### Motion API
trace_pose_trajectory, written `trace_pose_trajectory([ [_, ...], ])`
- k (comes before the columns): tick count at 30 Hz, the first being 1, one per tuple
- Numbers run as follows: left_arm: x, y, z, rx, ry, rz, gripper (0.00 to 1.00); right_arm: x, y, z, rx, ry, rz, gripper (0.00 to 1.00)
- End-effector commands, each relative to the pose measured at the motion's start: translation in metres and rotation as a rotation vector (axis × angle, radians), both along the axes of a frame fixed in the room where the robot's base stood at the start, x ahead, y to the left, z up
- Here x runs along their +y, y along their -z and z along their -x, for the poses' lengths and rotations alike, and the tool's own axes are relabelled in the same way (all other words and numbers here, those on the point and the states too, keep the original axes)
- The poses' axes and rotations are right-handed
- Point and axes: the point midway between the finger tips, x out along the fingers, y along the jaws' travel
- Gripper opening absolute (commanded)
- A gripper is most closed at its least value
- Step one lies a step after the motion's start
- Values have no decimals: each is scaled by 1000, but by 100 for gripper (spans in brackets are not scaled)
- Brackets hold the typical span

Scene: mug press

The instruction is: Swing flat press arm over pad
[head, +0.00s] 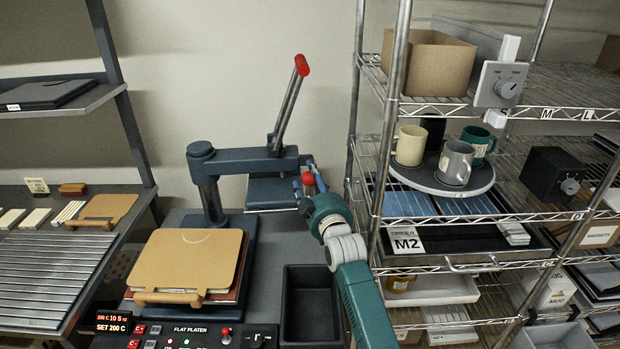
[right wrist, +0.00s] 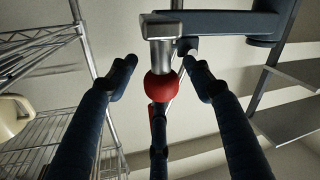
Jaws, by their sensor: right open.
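The flat press arm (head: 245,158) is dark blue and reaches right from its post (head: 210,190). Its upper platen (head: 265,192) hangs to the right of the pad, not over it. A tan board (head: 190,258) with a wooden handle covers the pad area, so the pad's surface is mostly hidden. A red ball knob (head: 308,179) shows at the arm's right end. My right gripper (head: 309,178) is open at this knob. In the right wrist view the red knob (right wrist: 163,87) lies between the spread fingers (right wrist: 160,70), with gaps on both sides. My left gripper is out of view.
A red-tipped lever (head: 301,66) rises from the press arm. A black bin (head: 308,300) stands in front of the platen. A wire shelf (head: 400,205) with mugs stands close on the right. A slatted rack (head: 45,275) is at left.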

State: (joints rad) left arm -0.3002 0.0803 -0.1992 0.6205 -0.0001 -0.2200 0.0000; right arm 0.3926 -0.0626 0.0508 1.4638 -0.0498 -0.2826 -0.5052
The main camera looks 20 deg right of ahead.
Motion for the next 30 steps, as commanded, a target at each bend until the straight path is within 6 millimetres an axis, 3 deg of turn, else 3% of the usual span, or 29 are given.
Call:
trace_pose_trajectory([
  [11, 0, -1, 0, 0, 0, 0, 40, 0, 0, -6, 0, 0, 0, 51],
  [18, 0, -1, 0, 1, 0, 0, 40, 0, 1, -6, 1, 0, 0, 3],
  [19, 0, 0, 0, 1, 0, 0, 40, 0, 1, -6, 1, 0, 0, 0],
  [30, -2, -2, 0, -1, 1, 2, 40, 0, 4, -4, 7, -1, 0, 0],
])
